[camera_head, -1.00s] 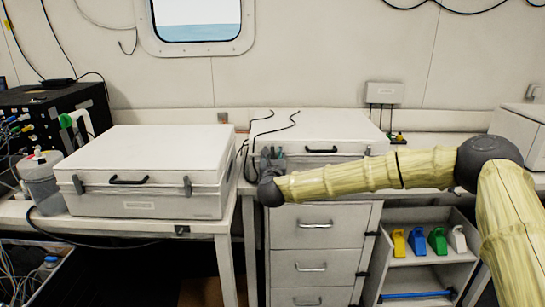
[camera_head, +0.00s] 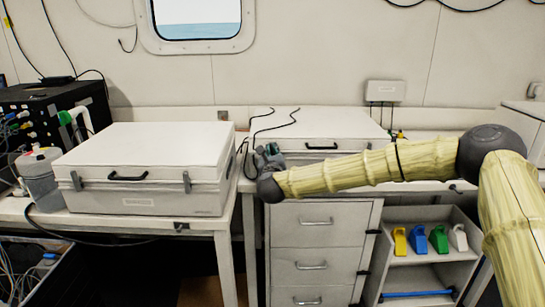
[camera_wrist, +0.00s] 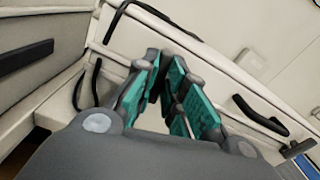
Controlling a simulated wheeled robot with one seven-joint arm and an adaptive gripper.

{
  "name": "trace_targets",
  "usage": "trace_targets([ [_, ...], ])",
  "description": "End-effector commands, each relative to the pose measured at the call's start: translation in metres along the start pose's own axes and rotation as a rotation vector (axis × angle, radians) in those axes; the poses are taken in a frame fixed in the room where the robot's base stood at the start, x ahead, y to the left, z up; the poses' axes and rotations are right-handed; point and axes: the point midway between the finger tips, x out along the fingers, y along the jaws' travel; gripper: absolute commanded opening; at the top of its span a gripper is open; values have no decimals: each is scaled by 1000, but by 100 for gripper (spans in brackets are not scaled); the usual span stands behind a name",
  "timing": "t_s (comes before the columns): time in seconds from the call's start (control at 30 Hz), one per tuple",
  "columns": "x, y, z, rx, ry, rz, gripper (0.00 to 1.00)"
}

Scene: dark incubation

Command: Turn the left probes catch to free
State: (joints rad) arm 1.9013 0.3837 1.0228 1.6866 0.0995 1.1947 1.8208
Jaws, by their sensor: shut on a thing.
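A pale case (camera_head: 345,122) with a black front handle (camera_head: 322,146) stands on the right bench. My gripper (camera_head: 268,152) is at the left end of its front, where the left catch would be. In the wrist view my gripper (camera_wrist: 167,72) has its teal-padded fingers closed together around a small dark piece, most likely that catch. The fingers hide most of it, so I cannot tell its angle. The case's front and its black handle (camera_wrist: 262,117) also show in the wrist view.
Another pale case (camera_head: 145,150) with two grey front latches stands on the left bench. Black cables (camera_head: 272,125) lie over the right case's left end. Drawers (camera_head: 315,250) are below my gripper; coloured scoop-like items (camera_head: 418,240) sit in an open shelf.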

Motion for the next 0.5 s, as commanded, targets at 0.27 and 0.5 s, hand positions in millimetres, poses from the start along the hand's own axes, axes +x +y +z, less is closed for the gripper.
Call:
trace_targets([
  [0.27,0,2,-1,-260,-2,-1,0],
  [0.5,0,4,-2,-489,-1,-2,0],
])
